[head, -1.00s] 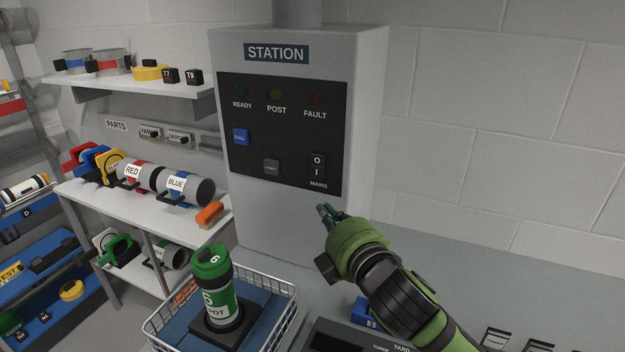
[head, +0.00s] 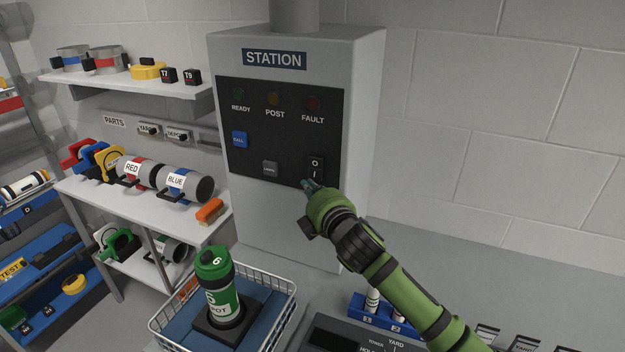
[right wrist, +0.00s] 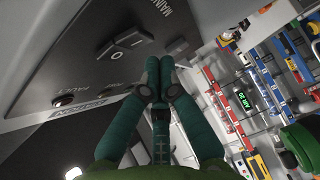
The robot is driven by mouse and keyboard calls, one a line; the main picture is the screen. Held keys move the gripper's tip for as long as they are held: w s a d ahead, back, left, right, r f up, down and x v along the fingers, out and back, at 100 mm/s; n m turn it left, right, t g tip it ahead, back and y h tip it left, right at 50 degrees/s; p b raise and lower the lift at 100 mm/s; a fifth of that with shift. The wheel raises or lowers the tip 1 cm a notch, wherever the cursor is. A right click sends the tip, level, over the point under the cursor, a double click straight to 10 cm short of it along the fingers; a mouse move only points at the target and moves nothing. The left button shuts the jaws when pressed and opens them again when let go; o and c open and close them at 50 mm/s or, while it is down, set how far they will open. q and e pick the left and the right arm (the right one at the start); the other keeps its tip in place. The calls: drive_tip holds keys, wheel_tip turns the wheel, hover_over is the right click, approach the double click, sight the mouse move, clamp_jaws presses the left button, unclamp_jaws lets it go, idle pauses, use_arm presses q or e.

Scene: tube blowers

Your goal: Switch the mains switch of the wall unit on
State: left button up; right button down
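The wall unit (head: 285,215) is a grey box marked STATION with a black panel (head: 270,142). Its mains switch (head: 316,167) is a black rocker marked O above I at the panel's lower right; it also shows in the right wrist view (right wrist: 124,42). I cannot tell which side is pressed in. My right gripper (head: 309,186) is shut and empty, its fingertips just below the switch and partly covering the MAINS label. In the right wrist view my right gripper (right wrist: 159,63) has its green fingertips together beside the switch; contact is unclear. My left gripper is not in view.
A blue CALL button (head: 239,139) and a grey button (head: 270,168) sit left of the switch. The READY, POST and FAULT lamps look dim. A green canister (head: 222,290) stands in a wire basket (head: 277,318) below. Shelves with parts are at left.

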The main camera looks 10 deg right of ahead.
drive_tip(key=shift+w+d+f, duration=0.1)
drive_tip(key=shift+w+d, duration=0.25)
drive_tip(key=shift+w, duration=0.2)
drive_tip(key=b, duration=0.1)
drive_tip(key=f+b, duration=0.1)
drive_tip(key=shift+w+d+n+t+b, duration=0.25)
drive_tip(key=shift+w+n+t+b, duration=0.1)
drive_tip(key=shift+n+t+b, duration=0.05)
drive_tip(key=shift+w+r+p, duration=0.1)
drive_tip(key=shift+r+p, duration=0.2)
